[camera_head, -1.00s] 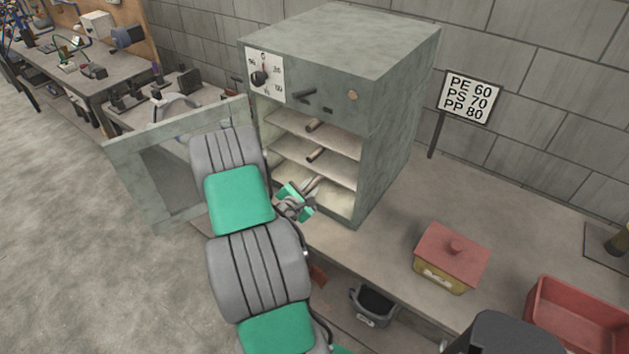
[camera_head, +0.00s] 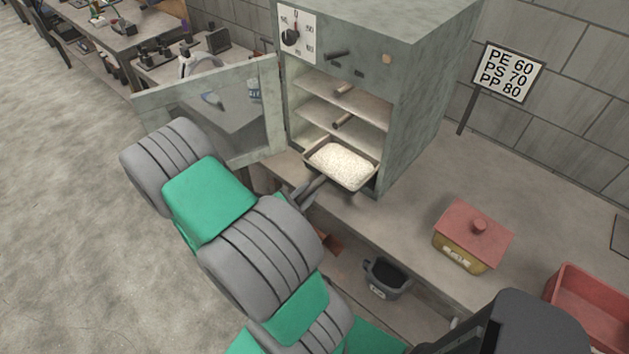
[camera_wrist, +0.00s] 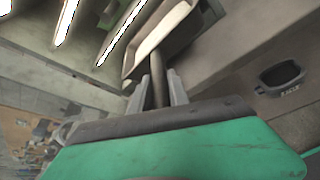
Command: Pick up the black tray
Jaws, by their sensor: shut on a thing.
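The black tray (camera_head: 333,183) is filled with white granules and sticks out of the lowest level of the grey oven (camera_head: 420,95). It looks roughly level, with its back part still in the oven opening. My gripper (camera_head: 309,192) is shut on the tray's handle, in front of the tray; my arm hides part of it. In the wrist view, the fingers (camera_wrist: 161,92) hold the dark handle (camera_wrist: 158,72) from both sides, and the tray (camera_wrist: 180,38) lies beyond them.
The oven door (camera_head: 215,105) stands open to the left, close to my arm. Two tray handles (camera_head: 343,122) show on the shelves above. A red-lidded box (camera_head: 472,237) and red bin (camera_head: 590,308) stand right on the bench; a black bucket (camera_head: 386,279) is below. Bench between oven and box is clear.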

